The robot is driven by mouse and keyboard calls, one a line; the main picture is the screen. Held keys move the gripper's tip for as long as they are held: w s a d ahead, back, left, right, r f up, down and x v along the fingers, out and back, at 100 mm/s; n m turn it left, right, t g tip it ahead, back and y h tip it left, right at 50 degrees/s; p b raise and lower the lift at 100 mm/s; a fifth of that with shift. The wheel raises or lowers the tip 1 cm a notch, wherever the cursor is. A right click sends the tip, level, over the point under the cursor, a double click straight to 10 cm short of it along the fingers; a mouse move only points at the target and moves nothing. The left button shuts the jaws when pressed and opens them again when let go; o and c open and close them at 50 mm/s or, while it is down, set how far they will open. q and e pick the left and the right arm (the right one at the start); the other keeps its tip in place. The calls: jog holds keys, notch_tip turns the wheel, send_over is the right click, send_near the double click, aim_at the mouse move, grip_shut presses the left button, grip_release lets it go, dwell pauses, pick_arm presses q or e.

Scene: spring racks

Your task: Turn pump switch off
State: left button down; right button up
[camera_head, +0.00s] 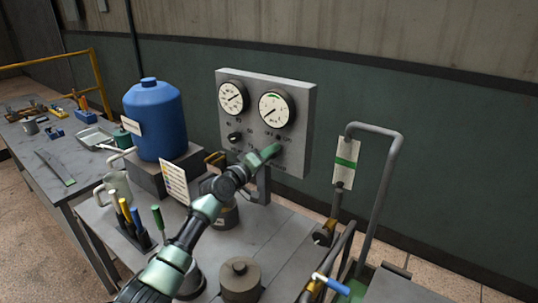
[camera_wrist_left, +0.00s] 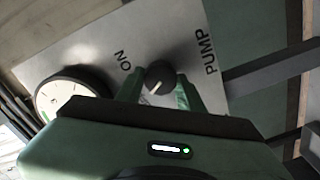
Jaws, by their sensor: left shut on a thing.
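A grey panel (camera_head: 308,95) stands upright at the back of the table. In the left wrist view, the pump switch is a dark round knob (camera_wrist_left: 160,74) with a short white mark, between the printed words "ON" and "PUMP". My left gripper (camera_head: 268,153) reaches the lower right part of the panel. Its green fingers (camera_wrist_left: 162,92) are shut on the knob, one on each side. In the head view the gripper hides the knob. My right gripper is in neither view.
Two round gauges (camera_head: 275,108) sit above the switch, and another dark knob (camera_head: 235,137) is to its left. A blue tank (camera_head: 155,120) stands left of the panel. A bent grey pipe (camera_head: 385,180) rises at right. A lidded pot (camera_head: 240,280) stands in front.

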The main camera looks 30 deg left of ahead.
pick_arm(q)
jog(key=c, duration=0.9)
grip_release()
jog(key=shift+s, duration=0.1)
jog(key=s+a+b, duration=0.1)
jog(key=s, duration=0.6)
jog(key=shift+s, duration=0.25)
